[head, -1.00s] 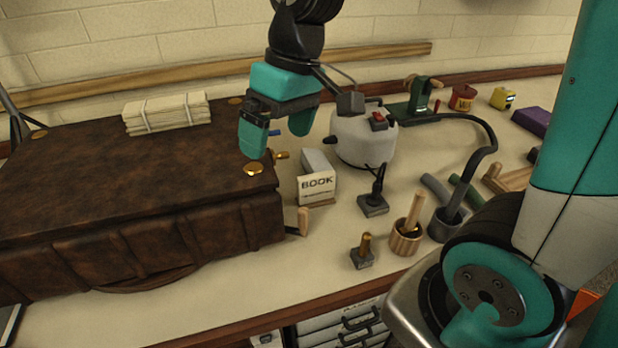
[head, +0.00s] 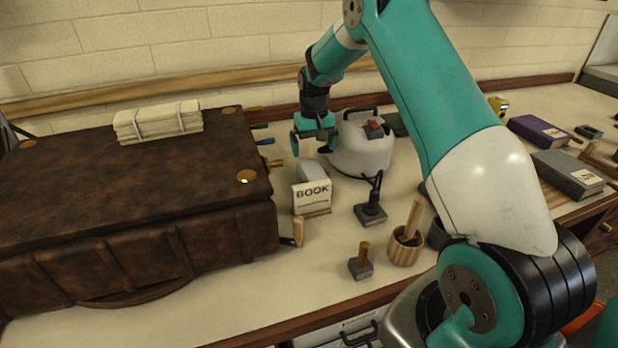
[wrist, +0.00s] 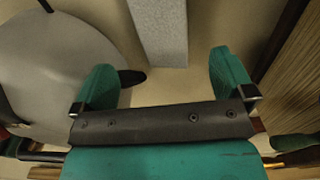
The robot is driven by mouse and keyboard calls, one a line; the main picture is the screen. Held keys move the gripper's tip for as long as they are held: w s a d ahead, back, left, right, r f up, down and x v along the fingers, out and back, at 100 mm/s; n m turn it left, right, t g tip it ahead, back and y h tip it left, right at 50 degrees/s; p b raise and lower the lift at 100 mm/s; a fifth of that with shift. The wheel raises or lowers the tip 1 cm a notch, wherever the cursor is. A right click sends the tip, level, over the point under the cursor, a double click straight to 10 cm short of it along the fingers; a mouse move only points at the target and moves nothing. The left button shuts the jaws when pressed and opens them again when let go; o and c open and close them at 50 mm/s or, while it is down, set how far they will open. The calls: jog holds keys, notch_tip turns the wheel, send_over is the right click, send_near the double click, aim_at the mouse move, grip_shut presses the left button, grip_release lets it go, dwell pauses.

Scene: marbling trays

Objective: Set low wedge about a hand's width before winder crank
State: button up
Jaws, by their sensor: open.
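My gripper (head: 312,146) is open and empty, pointing down above the bench between the brown case and the white kettle-like pot. In the wrist view its two teal fingers (wrist: 165,78) stand apart. A grey speckled block (wrist: 160,30) lies beyond them, in line with the gap. In the head view this grey block (head: 311,173) sits behind the BOOK sign; I cannot tell whether it is the low wedge. The green device that looks like the winder is mostly hidden behind my arm, with only a green part (head: 396,124) showing. Its crank is not visible.
The large brown case (head: 120,190) fills the left. The pot (head: 358,150) stands close right of my gripper. The BOOK sign (head: 312,197), a black stand (head: 371,212), a wooden cup (head: 405,248) and a small stamp (head: 361,264) stand in front. Bare bench lies between them.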

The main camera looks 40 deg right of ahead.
aim_at(313, 169)
notch_tip(313, 169, down, 10)
jog(key=shift+a+r+p, duration=0.1)
jog(key=shift+r+p, duration=0.05)
jog(key=shift+p, duration=0.7)
jog(key=shift+c, duration=0.2)
jog(key=c, duration=1.1)
jog(key=shift+w+r, duration=0.1)
